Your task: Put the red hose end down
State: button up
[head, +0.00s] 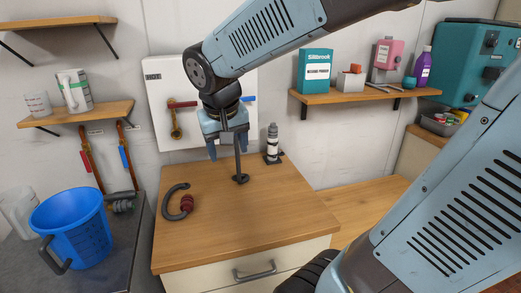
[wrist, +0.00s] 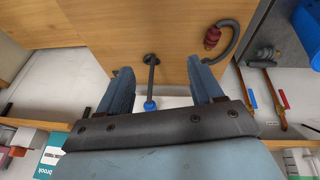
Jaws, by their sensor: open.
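The red hose end (head: 187,203) lies on the wooden counter top (head: 255,225), at the end of a short, curved dark hose (head: 168,204). It also shows in the wrist view (wrist: 211,37), beyond and to the right of the fingers. My gripper (head: 228,155) is open and empty, fingers pointing down above the back of the counter, to the right of the hose end and clear of it. The gripper also shows in the wrist view (wrist: 160,68). A dark upright rod (head: 238,160) with a round foot stands on the counter close by the fingers.
A white panel with a red-handled brass tap (head: 177,118) is on the wall behind. The counter's front and right are clear.

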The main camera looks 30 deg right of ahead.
jog(key=s+d+r+n+t+y, duration=0.1)
jog(key=s+d+r+t, duration=0.1)
jog(key=s, duration=0.7)
jog(key=shift+d+r+y, duration=0.25)
jog(key=shift+d+y, duration=0.15)
jog(key=shift+d, duration=0.45)
